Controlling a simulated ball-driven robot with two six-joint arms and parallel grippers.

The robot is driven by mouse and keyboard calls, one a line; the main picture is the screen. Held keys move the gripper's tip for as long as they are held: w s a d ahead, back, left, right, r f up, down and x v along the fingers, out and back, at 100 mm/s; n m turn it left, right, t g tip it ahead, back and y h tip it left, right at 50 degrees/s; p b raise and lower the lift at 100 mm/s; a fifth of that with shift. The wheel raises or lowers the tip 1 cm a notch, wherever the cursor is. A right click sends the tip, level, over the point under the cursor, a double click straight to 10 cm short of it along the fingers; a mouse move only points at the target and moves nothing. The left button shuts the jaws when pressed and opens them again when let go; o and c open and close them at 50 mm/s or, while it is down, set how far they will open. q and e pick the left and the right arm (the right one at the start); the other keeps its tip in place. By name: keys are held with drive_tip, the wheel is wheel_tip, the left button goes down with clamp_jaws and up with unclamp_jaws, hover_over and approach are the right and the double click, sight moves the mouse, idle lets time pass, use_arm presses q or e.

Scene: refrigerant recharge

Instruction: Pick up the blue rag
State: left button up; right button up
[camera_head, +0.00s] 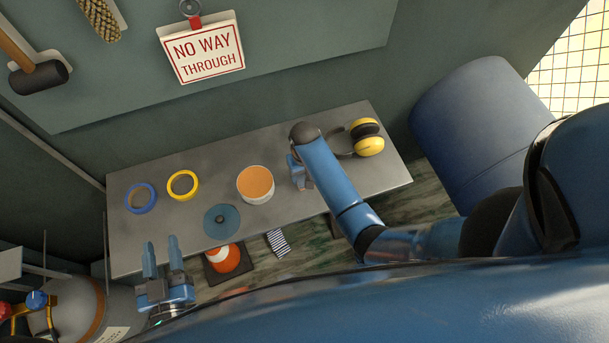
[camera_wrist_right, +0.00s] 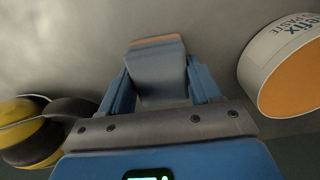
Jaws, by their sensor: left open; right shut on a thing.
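The blue rag (camera_wrist_right: 158,72) shows in the right wrist view as a folded blue-grey piece with a tan edge, between the fingers of my right gripper (camera_wrist_right: 158,88). The gripper is shut on it, over the grey table. In the head view my right gripper (camera_head: 299,173) is mostly covered by its own arm, and I cannot clearly make out the rag there. I cannot tell whether the rag still touches the table. My left gripper (camera_head: 162,250) is open and empty, near the table's front left edge.
On the table (camera_head: 330,125) stand a tub with orange contents (camera_head: 256,184), yellow earmuffs (camera_head: 367,138), a blue tape roll (camera_head: 140,198), a yellow tape roll (camera_head: 183,185) and a teal disc (camera_head: 221,221). A cone (camera_head: 226,259) and a blue barrel (camera_head: 480,125) stand nearby.

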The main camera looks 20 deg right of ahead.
wheel_tip(320, 180, up, 20)
drive_tip(key=p, duration=0.7)
idle(0.4)
drive_tip(key=o, duration=0.6)
drive_tip(key=c, duration=0.4)
